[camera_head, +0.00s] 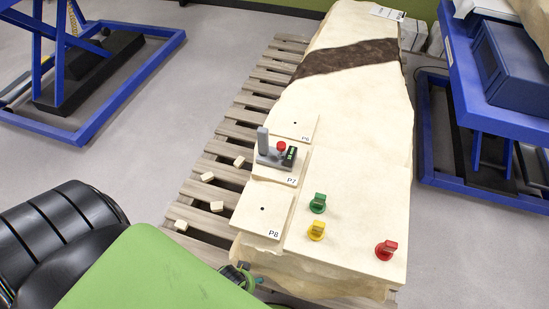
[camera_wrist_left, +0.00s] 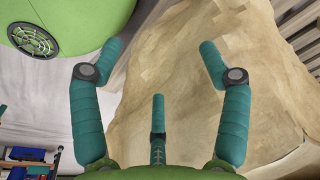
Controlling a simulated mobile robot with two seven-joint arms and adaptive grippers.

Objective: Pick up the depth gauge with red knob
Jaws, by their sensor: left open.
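The depth gauge with red knob (camera_head: 277,151) stands on the pale plate labelled P7 (camera_head: 291,181), on the near left part of the big pale block. It has a grey upright post, a dark base with a small green display, and a red knob on top. My left gripper shows teal fingers spread apart, open and empty, in the left wrist view (camera_wrist_left: 161,50). It faces the rough side of the pale block there. In the head view only a small part of it shows at the block's near edge, well short of the gauge. My right gripper is not in view.
The pale block (camera_head: 353,105) lies on a wooden pallet (camera_head: 240,131). Plates P6 (camera_head: 292,124) and P8 (camera_head: 262,211) flank P7. Green (camera_head: 318,203), yellow (camera_head: 316,230) and red (camera_head: 386,250) knobbed pieces stand to the right. Small pale chunks (camera_head: 207,177) lie on the pallet. Blue lift frames stand either side.

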